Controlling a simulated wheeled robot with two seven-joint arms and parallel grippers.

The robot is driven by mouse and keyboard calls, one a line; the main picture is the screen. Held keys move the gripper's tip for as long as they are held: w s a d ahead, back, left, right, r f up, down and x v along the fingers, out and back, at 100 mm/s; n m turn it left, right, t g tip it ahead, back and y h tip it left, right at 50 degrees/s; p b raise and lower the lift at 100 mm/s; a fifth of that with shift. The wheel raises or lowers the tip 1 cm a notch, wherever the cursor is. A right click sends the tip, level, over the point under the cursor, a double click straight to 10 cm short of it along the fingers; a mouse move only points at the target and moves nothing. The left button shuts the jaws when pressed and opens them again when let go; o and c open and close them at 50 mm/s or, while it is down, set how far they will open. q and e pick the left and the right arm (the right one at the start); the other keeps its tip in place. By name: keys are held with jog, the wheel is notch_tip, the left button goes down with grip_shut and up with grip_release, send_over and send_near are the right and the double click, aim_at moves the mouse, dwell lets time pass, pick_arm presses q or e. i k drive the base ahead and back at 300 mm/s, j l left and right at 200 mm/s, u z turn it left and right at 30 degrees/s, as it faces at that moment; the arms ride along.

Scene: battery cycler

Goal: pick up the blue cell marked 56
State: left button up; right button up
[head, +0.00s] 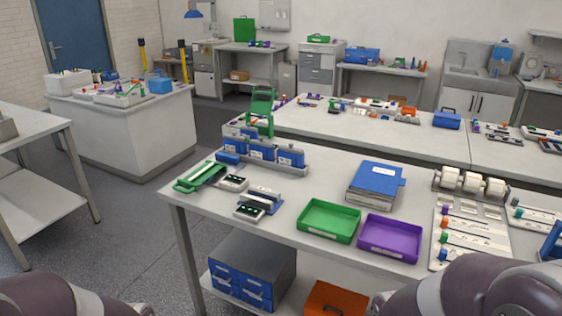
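I cannot make out the number 56 on anything in the head view. Small cells with coloured ends stand on the white plate (478,236) at the right of the near table; one has a blue end (443,255), and its marking is too small to read. Several blue-fronted units (291,156) stand in a row at the back left of this table, and a small blue block (229,157) lies in front of them. Neither gripper shows; only parts of my two arms show at the bottom left and bottom right corners.
A green tray (329,221) and a purple tray (390,238) sit empty at the near table's front. A white roll holder (470,183) stands at the right. A white island (150,130) stands left.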

aim_at(235, 146)
jog(key=i+j+u, duration=0.2)
jog(key=i+u, duration=0.25)
jog(key=i+j+u, duration=0.4)
jog(key=i+u, duration=0.35)
jog(key=i, duration=0.3)
jog(key=i+u, duration=0.4)
jog(key=i, duration=0.15)
jog(key=i+l+u, duration=0.1)
jog(key=i+u, duration=0.25)
jog(key=i, duration=0.25)
jog(key=i+z, duration=0.3)
jog(key=i, duration=0.15)
jog(key=i+z, duration=0.25)
jog(key=i, duration=0.2)
jog(key=i+j+z, duration=0.3)
jog(key=i+z, duration=0.2)
jog(key=z, duration=0.3)
jog(key=i+l+z, duration=0.1)
jog(key=z, duration=0.35)
jog(key=i+j+z, duration=0.15)
jog(key=z, duration=0.35)
jog(key=i+j+z, duration=0.15)
jog(key=i+z, duration=0.15)
jog(key=z, duration=0.15)
jog(key=i+j+z, duration=0.15)
jog(key=z, duration=0.35)
